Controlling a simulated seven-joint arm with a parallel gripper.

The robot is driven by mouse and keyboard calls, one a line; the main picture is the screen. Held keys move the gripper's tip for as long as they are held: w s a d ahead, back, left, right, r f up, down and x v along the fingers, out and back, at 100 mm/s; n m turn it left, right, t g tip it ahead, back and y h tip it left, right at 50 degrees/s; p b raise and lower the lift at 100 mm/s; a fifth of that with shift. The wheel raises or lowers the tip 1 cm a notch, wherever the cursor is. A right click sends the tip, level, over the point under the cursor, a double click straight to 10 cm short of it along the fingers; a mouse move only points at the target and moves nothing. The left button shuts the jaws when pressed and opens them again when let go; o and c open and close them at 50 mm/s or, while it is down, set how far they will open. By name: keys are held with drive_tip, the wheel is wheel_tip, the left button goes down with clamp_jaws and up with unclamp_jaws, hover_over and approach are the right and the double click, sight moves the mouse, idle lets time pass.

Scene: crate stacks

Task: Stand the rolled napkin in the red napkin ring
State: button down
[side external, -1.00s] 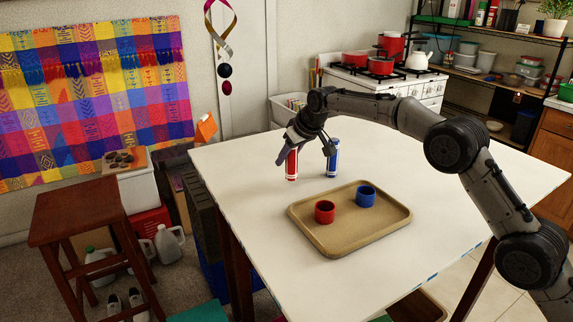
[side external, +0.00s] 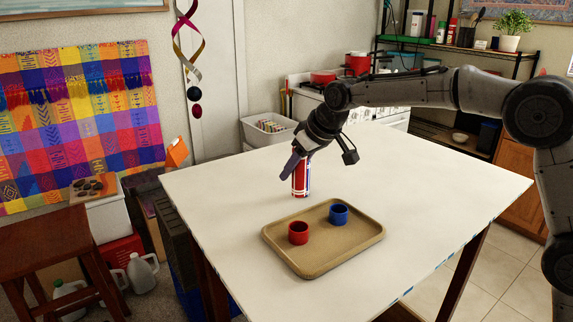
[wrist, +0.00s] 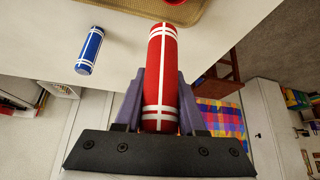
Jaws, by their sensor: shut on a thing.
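A red rolled napkin with white bands (side external: 297,181) is upright below my gripper (side external: 308,164), near the middle of the table. In the wrist view the red roll (wrist: 164,75) sits between my two fingers, and my gripper (wrist: 160,100) is shut on it. I cannot tell whether its base touches the table. A blue roll with white bands (wrist: 90,50) stands apart from it in the wrist view; in the side view it is mostly hidden behind the red roll. The red napkin ring (side external: 298,233) and a blue ring (side external: 338,215) stand on a tan tray, both empty as far as I see.
The tan tray (side external: 318,263) lies in front of the red roll, towards the table's near corner. The white table (side external: 235,185) is clear to the left and right of it. A wooden stool (side external: 45,245) stands off the table at left.

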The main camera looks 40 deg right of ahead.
drive_tip(key=shift+s+a+f, duration=0.25)
drive_tip(key=shift+s+f, duration=0.15)
drive_tip(key=shift+f, duration=0.1)
drive_tip(key=shift+s+a+f, duration=0.25)
drive_tip(key=shift+s+f, duration=0.15)
drive_tip(key=shift+f, duration=3.95)
drive_tip(key=shift+f, duration=0.6)
drive_tip(key=shift+c, duration=2.1)
unclamp_jaws()
drive_tip(key=shift+r, duration=4.5)
